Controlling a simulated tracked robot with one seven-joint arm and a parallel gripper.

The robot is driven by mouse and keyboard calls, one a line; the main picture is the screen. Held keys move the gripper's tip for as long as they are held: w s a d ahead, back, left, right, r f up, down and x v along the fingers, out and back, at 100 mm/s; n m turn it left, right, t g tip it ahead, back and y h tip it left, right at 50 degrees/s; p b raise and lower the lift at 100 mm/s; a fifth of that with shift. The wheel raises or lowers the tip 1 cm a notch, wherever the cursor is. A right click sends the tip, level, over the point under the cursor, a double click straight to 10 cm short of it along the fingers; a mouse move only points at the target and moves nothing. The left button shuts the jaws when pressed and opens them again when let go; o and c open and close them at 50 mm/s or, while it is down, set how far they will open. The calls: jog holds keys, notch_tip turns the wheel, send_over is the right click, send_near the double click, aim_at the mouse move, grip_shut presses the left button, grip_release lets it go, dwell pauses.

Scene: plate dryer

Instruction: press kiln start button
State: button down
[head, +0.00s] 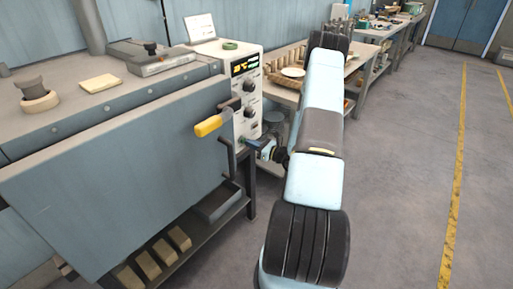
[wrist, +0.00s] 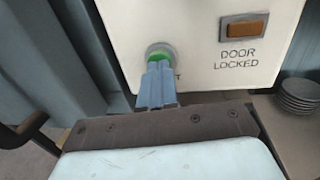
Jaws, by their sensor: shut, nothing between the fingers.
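The kiln (head: 110,150) is a large blue-grey box at the left of the head view. Its white control panel (head: 243,95) is on the kiln's right side, with a display and dark knobs. In the wrist view the green start button (wrist: 160,55) sits in a grey ring on the panel (wrist: 190,20). My gripper (wrist: 158,68) is shut and empty, its blue fingertips at the button and covering its lower part. Whether they touch or press it I cannot tell. In the head view my gripper (head: 250,142) is at the panel's lower part.
An orange-brown lamp (wrist: 246,26) marked DOOR LOCKED is right of the button. A yellow-ended door handle (head: 210,125) sticks out left of my gripper. Stacked plates (wrist: 300,95) lie at the lower right of the wrist view. Open floor (head: 400,170) is on the right.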

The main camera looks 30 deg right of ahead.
jog(key=shift+w+a, duration=0.1)
jog(key=shift+w, duration=0.1)
jog(key=shift+x, duration=1.05)
jog(key=shift+r, duration=0.2)
jog(key=v, duration=1.5)
jog(key=shift+f, duration=0.35)
jog(key=shift+w, duration=0.1)
